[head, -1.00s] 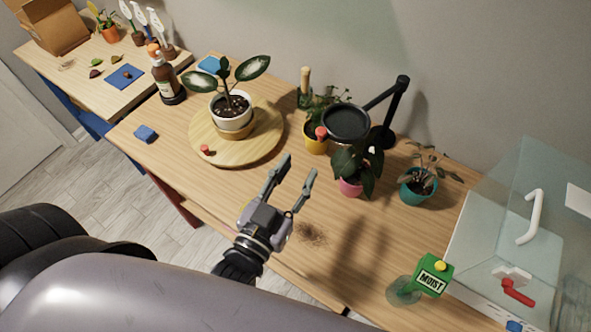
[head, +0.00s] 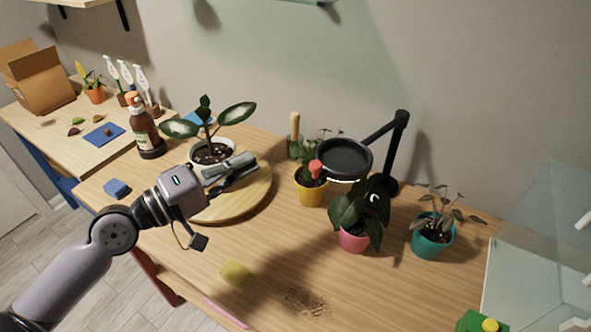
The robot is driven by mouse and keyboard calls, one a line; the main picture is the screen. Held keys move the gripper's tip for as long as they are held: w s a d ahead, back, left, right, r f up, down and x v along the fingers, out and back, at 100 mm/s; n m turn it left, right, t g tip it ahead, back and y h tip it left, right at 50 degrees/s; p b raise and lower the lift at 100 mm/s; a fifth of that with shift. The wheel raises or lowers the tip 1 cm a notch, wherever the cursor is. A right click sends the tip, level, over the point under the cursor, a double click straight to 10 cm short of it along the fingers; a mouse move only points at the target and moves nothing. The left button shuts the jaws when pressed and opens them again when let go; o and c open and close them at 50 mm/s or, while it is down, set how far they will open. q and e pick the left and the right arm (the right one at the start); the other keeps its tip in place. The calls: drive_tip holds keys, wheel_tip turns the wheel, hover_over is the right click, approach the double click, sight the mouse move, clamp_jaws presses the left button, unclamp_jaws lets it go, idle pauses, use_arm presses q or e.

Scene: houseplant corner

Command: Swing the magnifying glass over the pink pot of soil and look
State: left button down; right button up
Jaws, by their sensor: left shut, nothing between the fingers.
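The magnifying glass (head: 344,158) is a round black lens frame with a red knob (head: 315,167) on its left side. A jointed black arm (head: 388,130) holds it up from the back of the table. The pink pot (head: 354,240) stands below the lens in the picture, with a broad-leaved plant hiding its soil. The lens appears just above the plant's top leaves; whether it is directly over the pot I cannot tell. My left gripper (head: 255,166) is shut and empty, left of the lens, in front of the white pot (head: 212,148). My right gripper is out of view.
The white pot stands on a round wooden board (head: 252,200). A yellow pot (head: 310,190) is beside the lens and a teal pot (head: 432,238) is right of the pink one. A glass case (head: 545,240) fills the right. A yellow pad (head: 236,273) and spilled soil (head: 302,302) lie in front.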

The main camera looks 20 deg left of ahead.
use_arm(q)
drive_tip(key=s+d+r+p+x, duration=0.1)
drive_tip(key=r+p+x, duration=0.1)
drive_tip(key=p+x, duration=0.6)
drive_tip(key=d, duration=0.1)
drive_tip(key=s+d+f, duration=0.1)
drive_tip(key=d, duration=0.1)
drive_tip(key=shift+s+f+g+h, duration=0.15)
drive_tip(key=shift+f+g+h, duration=0.15)
drive_tip(key=shift+h, duration=0.1)
